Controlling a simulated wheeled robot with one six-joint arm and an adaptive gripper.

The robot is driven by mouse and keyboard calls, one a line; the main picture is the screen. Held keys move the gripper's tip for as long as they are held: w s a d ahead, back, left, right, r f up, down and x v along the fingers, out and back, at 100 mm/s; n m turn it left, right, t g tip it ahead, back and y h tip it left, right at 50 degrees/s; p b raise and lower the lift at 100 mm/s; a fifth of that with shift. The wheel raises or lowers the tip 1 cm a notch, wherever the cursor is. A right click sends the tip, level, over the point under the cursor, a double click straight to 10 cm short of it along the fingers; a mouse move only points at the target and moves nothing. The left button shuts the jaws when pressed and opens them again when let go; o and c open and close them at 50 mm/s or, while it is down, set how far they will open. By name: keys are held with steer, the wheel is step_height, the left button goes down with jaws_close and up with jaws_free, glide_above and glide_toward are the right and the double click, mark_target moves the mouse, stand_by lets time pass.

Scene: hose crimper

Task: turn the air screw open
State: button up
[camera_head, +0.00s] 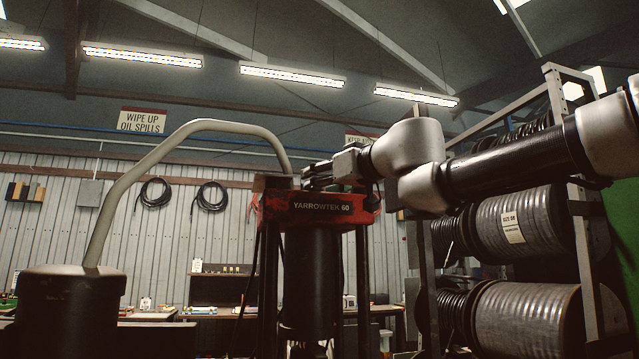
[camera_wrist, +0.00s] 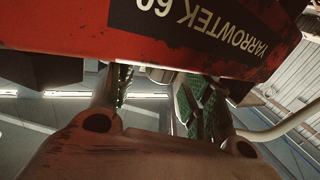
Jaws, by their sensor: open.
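The red crimper head (camera_head: 320,207), lettered "YARROWTEK 60", sits on top of a black cylinder (camera_head: 310,275) between dark posts. My gripper (camera_head: 315,177) is at the top of this head, reaching in from the right. In the wrist view the red head (camera_wrist: 200,45) spans the top, its lettering upside down. My gripper (camera_wrist: 160,88) shows there with its two green-padded fingers apart, their far ends partly hidden by the head. Nothing can be seen held between them. I cannot make out the air screw in either view; the gripper or the head may hide it.
A bent beige pipe (camera_head: 150,160) rises from a dark drum (camera_head: 70,300) and comes down at the head's back left. A rack (camera_head: 590,240) with large hose reels (camera_head: 525,222) stands at the right, behind my arm. Workbenches (camera_head: 215,314) line the back wall.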

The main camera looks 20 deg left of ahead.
steer(key=shift+w+a, duration=0.3)
steer(key=shift+a, duration=0.15)
steer(key=c, duration=1)
steer(key=shift+s, duration=0.1)
steer(key=shift+r+m+t+h, duration=0.1)
steer(key=shift+m+t+h, duration=0.2)
steer(key=shift+t, duration=0.1)
steer(key=m+t+h, duration=0.3)
steer(key=shift+s+a+h, duration=0.2)
steer(key=shift+a+h, duration=0.1)
steer(key=shift+a+m+t+h, duration=0.1)
steer(key=shift+m+t+h, duration=0.7)
steer(key=shift+m+h, duration=0.65)
steer(key=shift+m+t+h, duration=0.8)
steer(key=shift+m+h, duration=0.15)
steer(key=shift+h, duration=0.9)
